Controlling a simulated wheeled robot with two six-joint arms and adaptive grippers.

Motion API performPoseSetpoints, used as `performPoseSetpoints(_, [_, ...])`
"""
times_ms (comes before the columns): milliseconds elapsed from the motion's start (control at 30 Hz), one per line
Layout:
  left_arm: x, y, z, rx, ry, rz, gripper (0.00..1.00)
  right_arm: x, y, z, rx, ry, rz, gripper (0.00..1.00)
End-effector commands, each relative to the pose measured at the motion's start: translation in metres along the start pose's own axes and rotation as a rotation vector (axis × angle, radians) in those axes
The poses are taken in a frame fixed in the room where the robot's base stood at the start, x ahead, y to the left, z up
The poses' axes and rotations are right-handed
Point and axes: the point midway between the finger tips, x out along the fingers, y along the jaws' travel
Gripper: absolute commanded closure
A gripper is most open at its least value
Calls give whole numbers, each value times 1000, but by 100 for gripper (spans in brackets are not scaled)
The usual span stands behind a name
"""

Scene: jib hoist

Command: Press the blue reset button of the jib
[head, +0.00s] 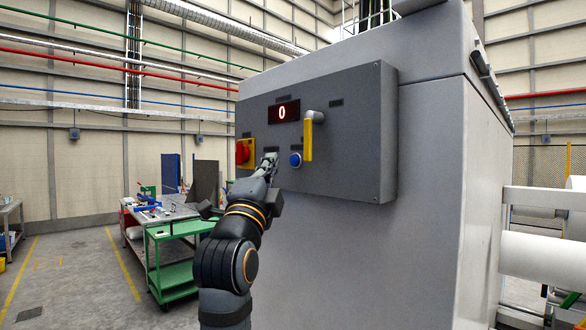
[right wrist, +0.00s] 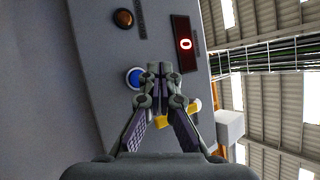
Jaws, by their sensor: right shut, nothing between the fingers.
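The blue reset button (head: 295,160) sits low on the grey control panel (head: 350,165), below a yellow lever handle (head: 309,138). My right gripper (head: 271,158) is shut and empty, just left of the button in the head view. My left gripper is out of view.
The panel bears a lit display (head: 285,111) reading 0 and a red rotary switch (head: 243,152) on yellow. An amber round part (right wrist: 123,18) shows in the wrist view. A green cart (head: 175,275) and a workbench (head: 165,213) stand to the left.

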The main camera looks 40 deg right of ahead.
Motion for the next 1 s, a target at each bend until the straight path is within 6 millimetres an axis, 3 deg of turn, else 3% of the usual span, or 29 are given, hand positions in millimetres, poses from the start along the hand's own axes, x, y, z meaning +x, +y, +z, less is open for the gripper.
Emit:
performPoseSetpoints(33, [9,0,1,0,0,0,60,-6,2,3,4,-1,2,100])
performPoseSetpoints(200, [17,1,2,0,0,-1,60,-14,-7,10,2,0,0,100])
performPoseSetpoints(833, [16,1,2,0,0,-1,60,-14,-10,11,-3,-1,-1,100])
performPoseSetpoints(933, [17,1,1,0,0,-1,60,-15,5,34,-58,-47,9,100])
performPoseSetpoints(967, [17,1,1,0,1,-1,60,-16,16,50,-96,-79,14,100])
performPoseSetpoints(1000, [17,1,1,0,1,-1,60,-19,36,77,-162,-137,26,100])
